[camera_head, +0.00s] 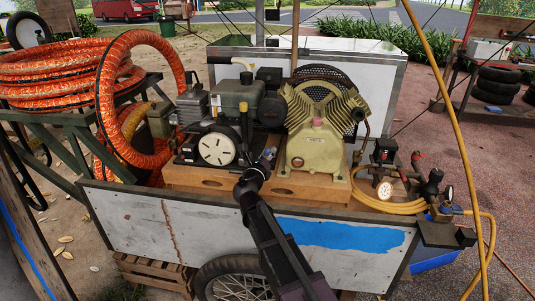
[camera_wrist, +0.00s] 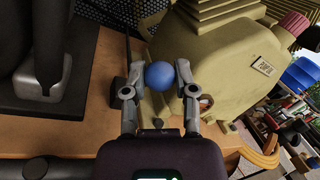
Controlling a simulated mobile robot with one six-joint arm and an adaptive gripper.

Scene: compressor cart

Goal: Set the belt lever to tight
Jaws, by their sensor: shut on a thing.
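The belt lever's blue ball knob (camera_wrist: 159,75) sits between the two fingers of my gripper (camera_wrist: 160,82) in the wrist view. The fingers are shut on it from both sides. In the head view my gripper (camera_head: 264,160) reaches to the gap between the dark engine and the tan compressor, and only a bit of the blue knob shows there. The lever's shaft is mostly hidden, so its exact setting cannot be told. The tan compressor body (camera_wrist: 222,65) is close to the right finger.
The dark engine (camera_head: 232,105) stands left of my gripper and the compressor (camera_head: 312,148) right of it, both on a wooden base (camera_head: 205,180). The cart's white side panel (camera_head: 130,215) is in front. Gauges and a yellow hose (camera_head: 385,205) lie at the right.

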